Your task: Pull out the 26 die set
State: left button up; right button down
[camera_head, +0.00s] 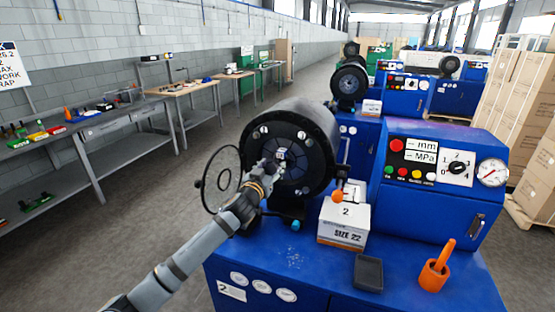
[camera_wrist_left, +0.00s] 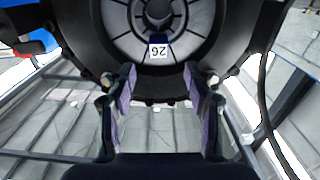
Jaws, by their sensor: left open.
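The 26 die set (camera_head: 304,168) sits in the round black head of the near blue crimper (camera_head: 330,125). In the left wrist view the die set (camera_wrist_left: 190,38) shows as grey segments in a ring, with a white tag (camera_wrist_left: 158,51) reading 26 upside down. My left gripper (camera_head: 272,166) is in front of the die set and hides part of it. In the left wrist view my left gripper (camera_wrist_left: 160,82) is open, with its fingers apart below the tag and nothing between them. I cannot tell whether a fingertip touches the die set. My right gripper is out of view.
A box marked SIZE 22 (camera_head: 344,222), a black tray (camera_head: 368,272) and an orange cup (camera_head: 434,275) stand on the crimper's blue top. A thin ring (camera_head: 222,180) is left of the head. Workbenches (camera_head: 80,125) line the left wall, with open floor between.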

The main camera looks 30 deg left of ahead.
aim_at(280, 156)
pick_arm(q)
jog(key=p+x, duration=0.1)
jog(key=x, duration=0.6)
jog(key=shift+w, duration=0.1)
jog(key=shift+x, duration=0.95)
jog(key=shift+d, duration=0.15)
jog(key=shift+c, duration=0.3)
